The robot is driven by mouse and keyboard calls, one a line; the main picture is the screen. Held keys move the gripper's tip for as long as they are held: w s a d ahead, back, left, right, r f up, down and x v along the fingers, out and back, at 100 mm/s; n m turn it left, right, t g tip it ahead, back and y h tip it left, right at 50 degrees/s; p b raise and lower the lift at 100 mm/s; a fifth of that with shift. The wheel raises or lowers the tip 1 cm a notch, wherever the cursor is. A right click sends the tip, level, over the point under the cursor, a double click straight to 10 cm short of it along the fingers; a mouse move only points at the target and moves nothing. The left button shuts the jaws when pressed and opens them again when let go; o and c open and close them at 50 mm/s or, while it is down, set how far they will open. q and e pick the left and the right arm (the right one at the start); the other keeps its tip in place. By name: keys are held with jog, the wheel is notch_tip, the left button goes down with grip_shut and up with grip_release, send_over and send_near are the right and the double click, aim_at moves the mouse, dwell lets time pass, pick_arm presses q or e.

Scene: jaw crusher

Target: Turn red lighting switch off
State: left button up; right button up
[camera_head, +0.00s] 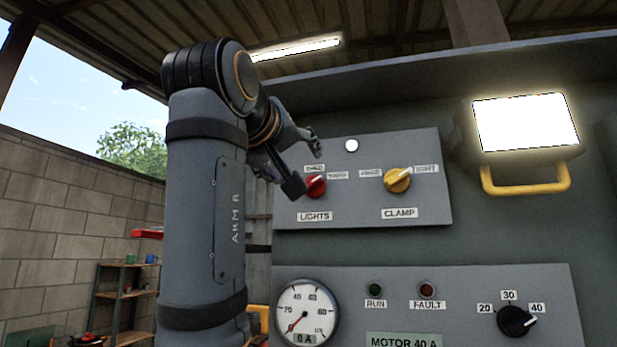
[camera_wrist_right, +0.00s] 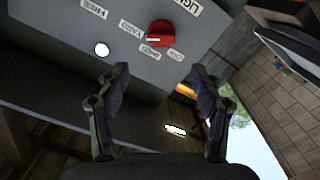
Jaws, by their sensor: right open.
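The red switch (camera_head: 316,185) sits above the LIGHTS label on the grey upper panel (camera_head: 350,207), partly covered by my right gripper. Its pale mark seems to point up and right, toward the YARD label. The red switch also shows in the right wrist view (camera_wrist_right: 161,33), with YARD, SHED and OFF labels around it. My right gripper (camera_head: 304,165) is open in front of the switch. In the wrist view its fingertips (camera_wrist_right: 160,72) are apart with nothing between them, and the knob lies beyond them. My left gripper is not in view.
A yellow CLAMP switch (camera_head: 398,180) is right of the red one. A lit lamp (camera_head: 525,122) with a yellow handle hangs at the right, and a ceiling light (camera_head: 295,48) is lit. A lower panel carries a gauge (camera_head: 306,312) and a black knob (camera_head: 516,321).

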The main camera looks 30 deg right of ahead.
aim_at(309, 181)
jog(key=p+x, duration=0.2)
jog(key=x, duration=0.8)
jog(key=shift+d+f+p, duration=0.1)
jog(key=shift+p, duration=0.2)
jog(key=shift+w+f, duration=0.1)
jog(key=shift+w, duration=0.05)
jog(key=shift+c, duration=0.4)
jog(key=c, duration=1.1)
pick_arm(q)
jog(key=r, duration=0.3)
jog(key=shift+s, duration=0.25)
pick_arm(e)
jog(key=shift+o, duration=0.2)
